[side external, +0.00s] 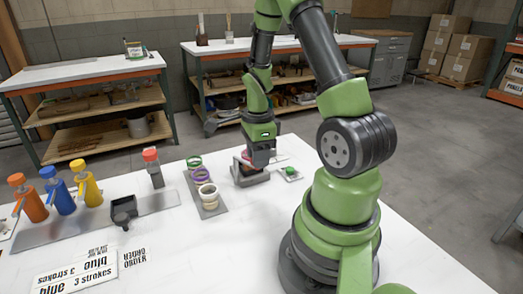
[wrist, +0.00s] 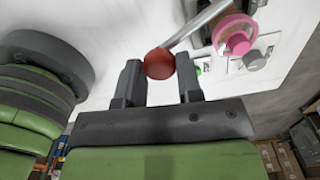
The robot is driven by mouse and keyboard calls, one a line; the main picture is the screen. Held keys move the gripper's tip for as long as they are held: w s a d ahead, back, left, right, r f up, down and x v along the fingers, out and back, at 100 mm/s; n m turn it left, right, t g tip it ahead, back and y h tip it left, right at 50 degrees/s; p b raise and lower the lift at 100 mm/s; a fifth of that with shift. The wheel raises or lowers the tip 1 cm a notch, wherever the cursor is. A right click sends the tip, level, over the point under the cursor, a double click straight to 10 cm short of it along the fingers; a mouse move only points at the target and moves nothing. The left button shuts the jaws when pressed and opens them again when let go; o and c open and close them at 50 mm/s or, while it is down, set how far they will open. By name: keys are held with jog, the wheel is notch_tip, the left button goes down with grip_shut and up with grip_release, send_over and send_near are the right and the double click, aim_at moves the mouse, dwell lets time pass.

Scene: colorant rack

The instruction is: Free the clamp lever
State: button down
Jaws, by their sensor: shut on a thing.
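The clamp lever (wrist: 195,25) is a silver rod ending in a red ball knob (wrist: 159,64) in the wrist view. My gripper (wrist: 158,78) is shut on that knob, with one finger on each side. The rod runs up and right from the knob. A pink round part (wrist: 235,34) sits on the clamp to the right of the rod. In the side external view, the dark grey clamp base (side external: 249,177) stands on the white table below my gripper (side external: 258,162). My gripper hides the lever and most of the clamp's top there.
A small plate with a green button (side external: 290,171) lies right of the clamp. A grey rack with ringed cups (side external: 207,194) is to its left. Orange, blue and yellow bottles (side external: 58,197) and a red-capped bottle (side external: 153,168) stand farther left.

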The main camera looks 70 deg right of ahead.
jog(key=shift+w+a+m, duration=0.3)
jog(key=shift+a+m, duration=0.3)
jog(key=shift+m, duration=0.45)
jog(key=shift+w+a+m, duration=0.3)
jog(key=shift+a+m, duration=0.25)
jog(key=shift+m, duration=0.5)
jog(key=c, duration=0.8)
grip_release()
notch_tip(320, 180, up, 10)
